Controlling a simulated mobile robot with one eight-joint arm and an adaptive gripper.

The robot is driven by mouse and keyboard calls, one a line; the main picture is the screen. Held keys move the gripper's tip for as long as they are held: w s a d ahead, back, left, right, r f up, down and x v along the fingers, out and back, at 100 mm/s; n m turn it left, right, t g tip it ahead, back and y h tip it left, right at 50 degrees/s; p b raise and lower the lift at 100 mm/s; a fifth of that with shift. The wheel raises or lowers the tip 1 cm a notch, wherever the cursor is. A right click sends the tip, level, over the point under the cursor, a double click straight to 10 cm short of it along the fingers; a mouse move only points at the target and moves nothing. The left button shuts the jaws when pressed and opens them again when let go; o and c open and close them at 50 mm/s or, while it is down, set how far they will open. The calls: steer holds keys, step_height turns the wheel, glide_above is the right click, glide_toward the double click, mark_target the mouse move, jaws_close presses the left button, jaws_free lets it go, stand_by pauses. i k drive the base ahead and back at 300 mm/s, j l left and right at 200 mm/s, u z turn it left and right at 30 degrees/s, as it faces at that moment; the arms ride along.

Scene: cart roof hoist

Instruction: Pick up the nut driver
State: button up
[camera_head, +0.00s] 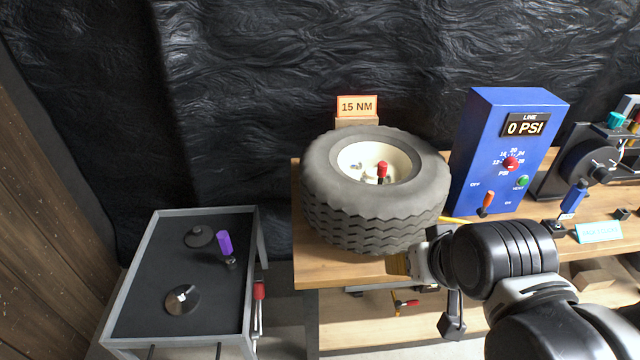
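No tool is labelled as the nut driver. A purple-handled tool (224,243) stands, slightly tilted, on a small dark base on the black-topped cart (129,290) at the left; it may be the nut driver. A red-handled piece (382,169) stands at the hub of the tire (375,215), and a blue-handled piece (573,197) stands on the bench at the right. My gripper (408,263) is in front of the tire's lower right, well right of the cart and apart from the purple tool. Its fingers are unclear, so I cannot tell whether it is open.
Two dark discs (183,299) (200,236) lie on the cart. The wooden bench (310,244) holds the tire, a "15 NM" sign (357,106) and a blue "0 PSI" box (497,150). A red-handled tool (259,290) hangs at the cart's right side. A narrow gap separates cart and bench.

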mark_target(223, 237)
steer(key=i+j, duration=0.15)
steer(key=j, duration=0.2)
steer(key=i+j, duration=0.35)
steer(key=j, duration=0.3)
steer(key=i+j, duration=0.15)
steer(key=j, duration=0.15)
steer(key=j+u, duration=0.05)
